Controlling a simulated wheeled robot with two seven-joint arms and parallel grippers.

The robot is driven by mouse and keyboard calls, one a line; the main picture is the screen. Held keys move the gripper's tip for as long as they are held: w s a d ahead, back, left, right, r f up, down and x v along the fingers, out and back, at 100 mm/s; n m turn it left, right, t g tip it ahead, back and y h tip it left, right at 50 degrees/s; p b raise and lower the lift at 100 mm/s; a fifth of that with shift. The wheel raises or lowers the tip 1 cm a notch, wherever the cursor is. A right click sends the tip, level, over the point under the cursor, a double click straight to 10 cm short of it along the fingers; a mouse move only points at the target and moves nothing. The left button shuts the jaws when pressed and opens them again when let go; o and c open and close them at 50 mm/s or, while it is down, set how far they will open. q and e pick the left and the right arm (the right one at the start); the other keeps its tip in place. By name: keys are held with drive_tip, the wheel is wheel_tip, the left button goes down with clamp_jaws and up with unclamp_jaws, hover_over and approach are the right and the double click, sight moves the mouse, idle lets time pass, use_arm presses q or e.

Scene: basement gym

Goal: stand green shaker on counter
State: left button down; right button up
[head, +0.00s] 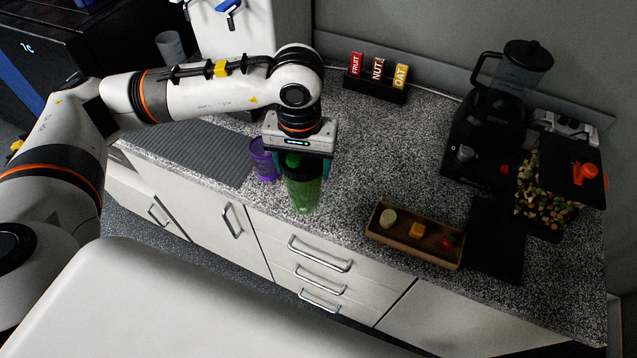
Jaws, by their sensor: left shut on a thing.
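The green shaker (303,191) is translucent with a bright green top and hangs roughly upright below my left gripper (298,155). My left gripper is shut on it near its top. The shaker shows over the front part of the speckled counter (350,150); I cannot tell whether its base touches the surface. A purple cup (264,160) stands just left of the shaker, partly hidden by the gripper. My right gripper is not in view.
A wooden tray (376,218) with small items lies to the right. A black blender (490,115) and a container of mixed pieces (541,205) stand further right. A bar box (374,88) is at the back. A grey ribbed mat (200,155) lies left. The middle counter is clear.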

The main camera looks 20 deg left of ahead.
use_arm(q)
drive_tip(key=w+d+r+n, duration=0.3)
drive_tip(key=w+r+n, duration=0.2)
drive_tip(key=w+n, duration=0.45)
wheel_tip(320, 180, down, 9)
drive_tip(key=p, duration=0.3)
drive_tip(key=shift+w+f+n+p, duration=0.2)
drive_tip(key=shift+w+n+p, duration=0.2)
drive_tip(key=shift+n, duration=0.05)
drive_tip(key=c, duration=0.7)
unclamp_jaws()
drive_tip(key=shift+f, duration=0.1)
drive_tip(key=o, duration=0.5)
wheel_tip(320, 180, up, 12)
drive_tip(key=b, duration=0.4)
drive_tip(key=shift+d+r, duration=0.1)
drive_tip(key=shift+r, duration=0.15)
